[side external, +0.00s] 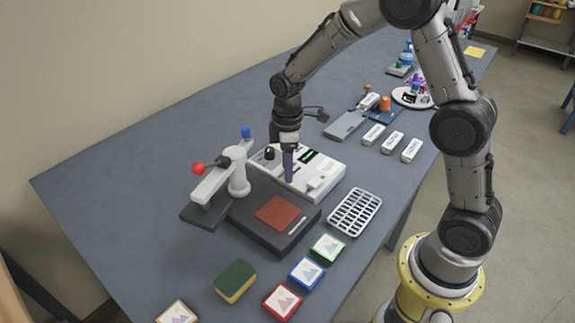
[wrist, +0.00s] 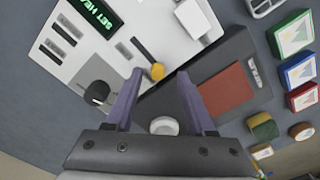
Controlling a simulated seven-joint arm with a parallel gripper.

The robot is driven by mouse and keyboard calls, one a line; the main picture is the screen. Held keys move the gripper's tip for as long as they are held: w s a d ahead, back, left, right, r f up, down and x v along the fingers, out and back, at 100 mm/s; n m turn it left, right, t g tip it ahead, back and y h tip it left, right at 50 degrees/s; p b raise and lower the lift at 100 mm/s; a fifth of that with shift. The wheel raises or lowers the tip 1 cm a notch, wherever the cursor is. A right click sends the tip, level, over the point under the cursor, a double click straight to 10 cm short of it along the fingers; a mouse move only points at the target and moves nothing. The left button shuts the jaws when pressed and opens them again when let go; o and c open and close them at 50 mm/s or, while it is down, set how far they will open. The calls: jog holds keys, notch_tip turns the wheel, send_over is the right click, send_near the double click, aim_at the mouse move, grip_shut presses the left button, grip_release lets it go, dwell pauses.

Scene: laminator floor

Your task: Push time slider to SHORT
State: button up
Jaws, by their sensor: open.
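The white control unit (side external: 322,181) stands on the table and fills the upper left of the wrist view (wrist: 95,60). Its green-lit display (wrist: 97,14) shows letters starting "SET HEA". A yellow knob (wrist: 157,71) sits at the near end of a dark slot (wrist: 142,50), which I take for the time slider. I cannot read a SHORT mark. My gripper (wrist: 160,75) points down with its purple fingers open and empty. The yellow knob shows between the fingertips in the wrist view; contact cannot be told. In the side view my gripper (side external: 288,168) hides the knob.
A black knob (wrist: 97,93) stands at the unit's left. A dark press base (side external: 262,232) with a red-brown pad (side external: 279,214) and red-tipped lever (side external: 198,169) adjoins it. A white rack (side external: 355,212), picture cards (side external: 305,272) and a sponge (side external: 235,281) lie nearby. The table's left is clear.

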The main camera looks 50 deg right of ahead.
notch_tip(320, 180, up, 14)
dwell(0.6)
jog(key=shift+f, duration=0.1)
jog(key=s+r+m+t, duration=0.1)
jog(key=s+r+t, duration=0.3)
jog(key=s+r, duration=0.65)
jog(key=s+f+m, duration=0.3)
jog(key=s+m, duration=0.1)
jog(key=s, duration=0.2)
jog(key=s+a+f+m+t, duration=0.1)
jog(key=s+f+m, duration=0.3)
jog(key=s, duration=0.3)
jog(key=shift+s+f+t, duration=0.2)
jog(key=shift+f+t, duration=0.05)
jog(key=shift+t, duration=0.05)
